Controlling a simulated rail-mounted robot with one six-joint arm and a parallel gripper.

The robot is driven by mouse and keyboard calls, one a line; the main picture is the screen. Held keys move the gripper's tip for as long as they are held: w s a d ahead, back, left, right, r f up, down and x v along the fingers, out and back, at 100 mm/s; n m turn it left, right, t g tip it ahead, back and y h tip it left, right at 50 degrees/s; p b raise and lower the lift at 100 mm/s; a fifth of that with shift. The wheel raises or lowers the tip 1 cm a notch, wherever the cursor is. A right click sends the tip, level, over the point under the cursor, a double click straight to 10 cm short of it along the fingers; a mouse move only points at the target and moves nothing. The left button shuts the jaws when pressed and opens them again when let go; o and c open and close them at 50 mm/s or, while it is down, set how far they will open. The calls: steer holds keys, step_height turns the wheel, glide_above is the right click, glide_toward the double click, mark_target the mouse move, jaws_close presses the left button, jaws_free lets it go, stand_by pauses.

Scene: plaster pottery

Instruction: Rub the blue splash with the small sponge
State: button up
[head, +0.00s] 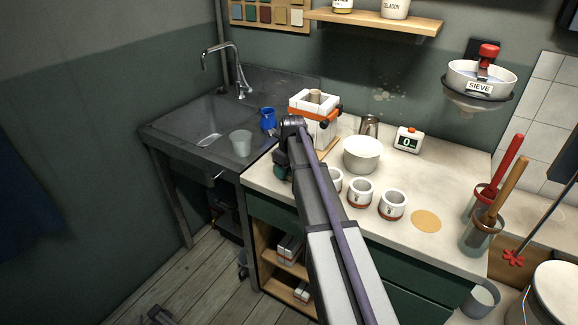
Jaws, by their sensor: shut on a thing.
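My gripper (281,168) points down at the front edge of the counter, just right of the sink. My own arm covers most of it, and its fingertips do not show clearly. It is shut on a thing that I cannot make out. I do not see the small sponge anywhere in the open. I see no blue splash on the visible counter (390,235); the strip under my arm is hidden.
A blue cup (267,119) and clear beaker (240,143) stand by the sink (190,128). A strapped white plaster mould (316,128) stands behind my wrist. A white bowl (362,160), several small pots (392,205) and a tan disc (426,221) lie to the right.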

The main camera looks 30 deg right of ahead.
mark_target(281, 181)
steer(key=s+a, duration=0.2)
steer(key=a, duration=0.1)
steer(key=shift+s+a, duration=0.15)
steer(key=shift+w, duration=0.2)
steer(key=shift+w+d, duration=0.55)
steer(key=shift+d, duration=0.35)
steer(key=shift+w+d, duration=0.55)
steer(key=shift+d, duration=0.4)
steer(key=shift+w+d, duration=0.55)
steer(key=shift+d, duration=0.35)
step_height(281, 181, up, 8)
steer(key=p, duration=0.7)
steer(key=shift+d+f, duration=0.15)
steer(key=shift+f, duration=0.05)
steer(key=shift+f, duration=0.1)
steer(key=f+b, duration=0.3)
steer(key=f, duration=0.1)
steer(key=f+b, duration=0.2)
steer(key=shift+w+a+b, duration=0.2)
steer(key=shift+w+b, duration=0.1)
steer(key=shift+w, duration=0.1)
steer(key=shift+f+b, duration=1.05)
steer(key=shift+r, duration=0.1)
